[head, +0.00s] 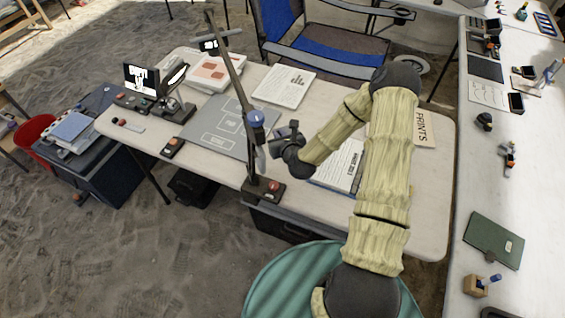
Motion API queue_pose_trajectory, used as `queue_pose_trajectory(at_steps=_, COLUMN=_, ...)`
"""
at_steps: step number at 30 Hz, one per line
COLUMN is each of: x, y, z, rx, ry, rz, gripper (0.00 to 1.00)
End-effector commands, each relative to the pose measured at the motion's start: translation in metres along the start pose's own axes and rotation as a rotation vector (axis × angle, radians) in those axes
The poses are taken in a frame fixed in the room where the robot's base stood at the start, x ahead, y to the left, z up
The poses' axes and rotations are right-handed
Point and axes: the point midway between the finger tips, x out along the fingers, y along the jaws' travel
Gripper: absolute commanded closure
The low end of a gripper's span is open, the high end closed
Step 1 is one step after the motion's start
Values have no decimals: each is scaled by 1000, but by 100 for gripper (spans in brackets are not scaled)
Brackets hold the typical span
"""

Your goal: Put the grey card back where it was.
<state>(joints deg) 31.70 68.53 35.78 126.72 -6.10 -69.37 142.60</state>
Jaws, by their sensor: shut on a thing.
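My gripper (280,143) is above the front part of the left table, right of a thin dark upright post. It is shut on a flat, pale grey piece (261,160), which I take to be the grey card. The piece shows as a narrow sliver hanging just left of the jaws, above the table top. Its full outline and the grip on it are too small to make out. A grey mat with white outlined boxes (212,130) lies flat on the table to the left of my gripper.
The post with a blue knob (256,118) rises from a dark base with a red button (273,187), close by my gripper. Papers (284,86), a PRINTS sheet (424,128) and a small screen (141,77) share the table. A blue chair (325,40) stands behind it.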

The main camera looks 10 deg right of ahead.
Motion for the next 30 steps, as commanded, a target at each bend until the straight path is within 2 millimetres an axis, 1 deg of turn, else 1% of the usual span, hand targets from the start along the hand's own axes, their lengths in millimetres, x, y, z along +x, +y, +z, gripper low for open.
queue_pose_trajectory(at_steps=1, x=13, y=1, z=-13, rx=-7, ry=-5, rz=5, gripper=100)
queue_pose_trajectory(at_steps=3, x=24, y=2, z=-19, rx=-10, ry=-4, rz=14, gripper=100)
queue_pose_trajectory(at_steps=6, x=38, y=3, z=-25, rx=-13, ry=-4, rz=25, gripper=100)
queue_pose_trajectory(at_steps=10, x=51, y=4, z=-29, rx=-16, ry=-4, rz=35, gripper=100)
queue_pose_trajectory(at_steps=14, x=56, y=5, z=-27, rx=-14, ry=-3, rz=40, gripper=100)
queue_pose_trajectory(at_steps=24, x=56, y=6, z=-26, rx=-13, ry=-1, rz=41, gripper=100)
queue_pose_trajectory(at_steps=26, x=57, y=6, z=-29, rx=-13, ry=0, rz=41, gripper=100)
queue_pose_trajectory(at_steps=30, x=64, y=6, z=-48, rx=-13, ry=3, rz=41, gripper=100)
